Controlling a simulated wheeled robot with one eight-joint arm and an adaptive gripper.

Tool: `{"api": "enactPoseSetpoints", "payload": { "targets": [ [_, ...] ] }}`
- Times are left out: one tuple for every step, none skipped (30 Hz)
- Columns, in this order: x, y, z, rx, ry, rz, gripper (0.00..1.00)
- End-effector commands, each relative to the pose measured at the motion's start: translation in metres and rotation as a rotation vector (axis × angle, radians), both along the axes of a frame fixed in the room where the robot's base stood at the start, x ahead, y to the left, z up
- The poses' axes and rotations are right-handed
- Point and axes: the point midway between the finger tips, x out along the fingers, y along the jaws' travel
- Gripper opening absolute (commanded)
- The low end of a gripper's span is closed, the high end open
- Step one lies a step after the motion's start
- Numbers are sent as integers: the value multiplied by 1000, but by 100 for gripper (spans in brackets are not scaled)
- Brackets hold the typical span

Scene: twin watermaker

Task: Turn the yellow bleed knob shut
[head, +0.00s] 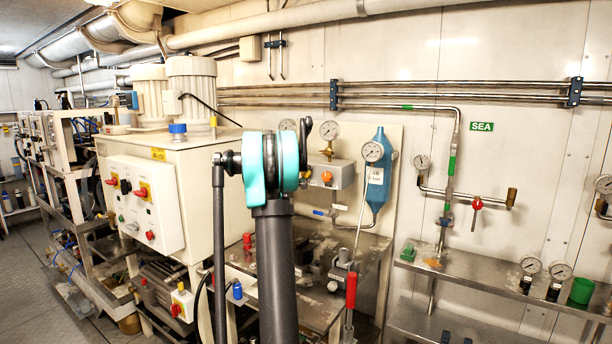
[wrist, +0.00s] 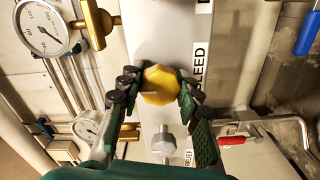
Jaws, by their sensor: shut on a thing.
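The yellow bleed knob (wrist: 159,84) sits on a grey panel (wrist: 162,28) in the middle of the wrist view. In the head view my arm stands in the foreground; I cannot make out the gripper or the yellow knob there.
A silver relief knob (wrist: 164,141) is just below the yellow knob. A large gauge (wrist: 43,27) and a smaller gauge (wrist: 88,125) with brass fittings are at left. A red-handled lever (wrist: 232,140) and a blue handle (wrist: 307,34) are at right.

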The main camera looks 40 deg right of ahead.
Motion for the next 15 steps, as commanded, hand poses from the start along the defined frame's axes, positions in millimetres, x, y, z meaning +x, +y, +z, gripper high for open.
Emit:
{"api": "enactPoseSetpoints", "payload": {
  "targets": [
    [-1,0,-1,4,-3,-1,5],
    [-1,0,-1,4,-4,-1,5],
    [-1,0,-1,4,-4,-1,5],
    [-1,0,-1,4,-4,-1,5],
    [-1,0,-1,4,-4,-1,5],
    [-1,0,-1,4,-4,-1,5],
    [-1,0,-1,4,-4,-1,5],
    [-1,0,-1,4,-4,-1,5],
    [-1,0,-1,4,-3,-1,5],
    [-1,0,-1,4,-3,-1,35],
    [-1,0,-1,4,-3,-1,39],
    [-1,0,-1,4,-3,-1,44],
    [-1,0,-1,3,-3,-2,47],
    [-1,0,-1,3,-3,-2,51],
    [-1,0,-1,2,-2,-1,56]
  ]
}}
